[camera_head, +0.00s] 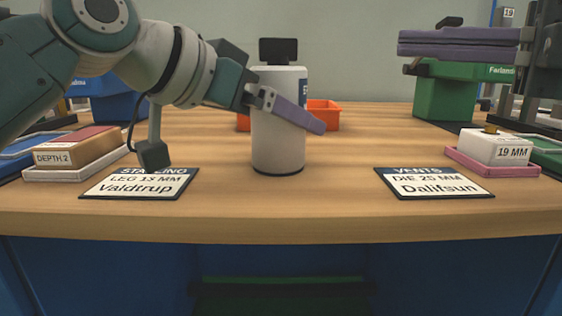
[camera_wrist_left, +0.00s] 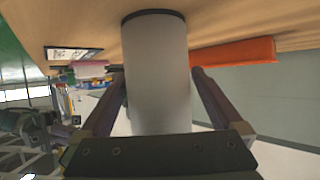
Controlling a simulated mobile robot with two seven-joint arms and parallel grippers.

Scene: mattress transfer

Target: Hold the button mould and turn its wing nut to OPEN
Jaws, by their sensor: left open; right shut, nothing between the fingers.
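A white upright cylinder (camera_head: 278,125) with a flat black piece (camera_head: 278,51) on top stands on the table; I take these for the button mould and its wing nut. No OPEN mark can be made out. My left gripper (camera_head: 298,111) is open around the cylinder, one purple finger in front of it, the other hidden behind. In the left wrist view the cylinder (camera_wrist_left: 157,75) stands between the spread fingers, with a gap at the right finger. My right gripper (camera_head: 402,43) is shut and empty, raised at the upper right, well away from the cylinder.
An orange bin (camera_head: 323,115) is behind the cylinder. Two label cards (camera_head: 140,183) (camera_head: 434,183) lie near the front edge. A brown DEPTH 2 block (camera_head: 80,148) stands left, a white 19 MM block (camera_head: 494,148) right. A green container (camera_head: 444,95) is below my right gripper.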

